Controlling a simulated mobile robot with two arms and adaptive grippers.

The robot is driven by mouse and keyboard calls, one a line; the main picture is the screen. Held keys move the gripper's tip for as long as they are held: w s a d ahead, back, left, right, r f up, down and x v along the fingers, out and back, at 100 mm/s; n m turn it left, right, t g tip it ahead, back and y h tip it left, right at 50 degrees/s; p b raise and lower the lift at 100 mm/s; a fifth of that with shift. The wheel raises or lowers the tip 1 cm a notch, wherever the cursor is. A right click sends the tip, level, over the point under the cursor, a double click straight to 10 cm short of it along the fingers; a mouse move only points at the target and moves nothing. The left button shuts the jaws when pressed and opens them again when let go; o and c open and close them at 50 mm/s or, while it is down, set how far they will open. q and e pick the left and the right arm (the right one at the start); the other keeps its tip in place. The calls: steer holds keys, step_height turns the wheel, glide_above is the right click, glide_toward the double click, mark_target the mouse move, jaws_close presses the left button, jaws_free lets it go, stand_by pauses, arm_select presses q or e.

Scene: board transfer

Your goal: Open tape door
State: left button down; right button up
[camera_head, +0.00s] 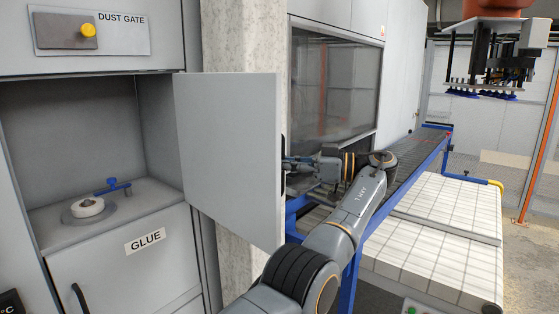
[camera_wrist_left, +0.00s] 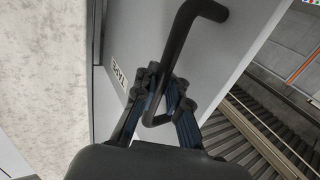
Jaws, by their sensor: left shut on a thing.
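The tape door (camera_head: 228,150) is a flat grey panel. It stands swung out from the cabinet on its left-edge hinge, and the compartment (camera_head: 80,130) behind it is open to view. In the left wrist view, the door's outer face (camera_wrist_left: 232,45) carries a TAPE label (camera_wrist_left: 118,77) and a black bar handle (camera_wrist_left: 185,40). My left gripper (camera_wrist_left: 162,98) is shut on that handle. In the head view, the gripper (camera_head: 297,163) is at the door's far right edge, its fingertips partly hidden by the door. My right gripper is in neither view.
A white ring (camera_head: 88,207) and a blue lever (camera_head: 112,186) sit on the compartment floor. The GLUE door (camera_head: 125,265) below is closed. A concrete pillar (camera_head: 240,35) stands behind the tape door. A blue-edged conveyor (camera_head: 412,158) runs to the right.

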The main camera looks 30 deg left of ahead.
arm_select(q)
steer(key=shift+d+f, duration=0.1)
steer(key=shift+f, duration=0.05)
steer(key=c, duration=1.6)
jaws_free()
steer(key=shift+o, duration=1.1)
steer(key=shift+w+d, duration=0.1)
steer(key=shift+d, duration=0.15)
steer(key=shift+a, duration=0.25)
